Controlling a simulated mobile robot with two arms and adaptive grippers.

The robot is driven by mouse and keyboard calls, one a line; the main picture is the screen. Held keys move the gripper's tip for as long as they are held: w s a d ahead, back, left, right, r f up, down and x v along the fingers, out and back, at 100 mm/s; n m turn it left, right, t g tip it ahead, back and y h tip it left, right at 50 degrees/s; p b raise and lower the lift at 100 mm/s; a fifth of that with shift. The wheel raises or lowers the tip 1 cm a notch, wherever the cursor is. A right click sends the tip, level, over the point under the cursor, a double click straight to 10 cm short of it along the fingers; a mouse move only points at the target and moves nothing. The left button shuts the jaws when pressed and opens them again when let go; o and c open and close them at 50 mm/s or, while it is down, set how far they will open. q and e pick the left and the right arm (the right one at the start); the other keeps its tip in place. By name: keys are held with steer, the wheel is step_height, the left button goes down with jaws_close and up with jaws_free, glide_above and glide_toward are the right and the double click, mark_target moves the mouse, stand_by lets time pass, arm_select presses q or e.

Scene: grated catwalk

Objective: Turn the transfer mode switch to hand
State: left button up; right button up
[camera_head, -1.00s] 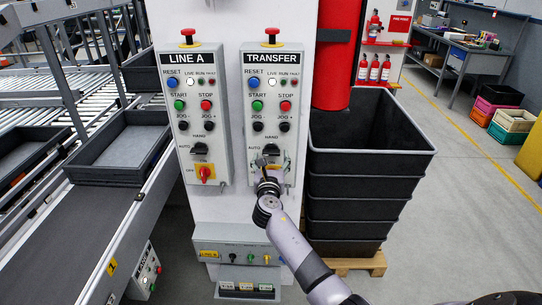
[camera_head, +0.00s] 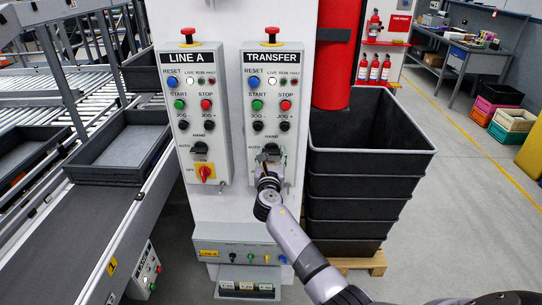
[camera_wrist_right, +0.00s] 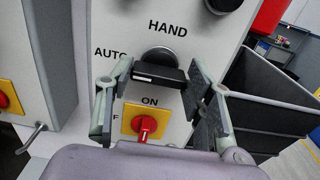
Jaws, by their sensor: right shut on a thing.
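The TRANSFER panel (camera_head: 250,95) is a light grey box on the white column. Its transfer mode switch (camera_wrist_right: 160,72), a black knob with a bar handle, sits between the AUTO label on its left and the HAND label above. My right gripper (camera_head: 270,158) is at this switch. In the right wrist view its fingers (camera_wrist_right: 158,85) stand on either side of the bar, and it is shut on it. The bar lies roughly level in that view; I cannot tell exactly which label it points at. My left gripper is not in view.
A red ON/OFF switch (camera_wrist_right: 145,124) on a yellow plate is just below the mode switch. The LINE A panel (camera_head: 187,95) stands to the left. Stacked black bins (camera_head: 365,170) are at the right, below a red cylinder (camera_head: 338,75). A conveyor (camera_head: 75,230) runs along the left.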

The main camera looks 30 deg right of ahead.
steer(key=c, duration=0.4)
steer(key=shift+m, duration=0.3)
steer(key=m+b, duration=0.2)
steer(key=m, duration=0.1)
steer(key=shift+d+f+m, duration=0.1)
steer(key=shift+f+m, duration=0.1)
steer(key=shift+m, duration=0.1)
steer(key=m+b, duration=0.3)
steer(key=m, duration=0.1)
steer(key=shift+m, duration=0.3)
steer(key=shift+s+d+f+m+b, duration=0.1)
steer(key=shift+m+b, duration=1.3)
steer(key=shift+m, duration=0.85)
steer(key=shift+f+m+b, duration=0.1)
steer(key=shift+m+b, duration=1.3)
steer(key=shift+m, duration=0.85)
steer(key=shift+r, duration=0.1)
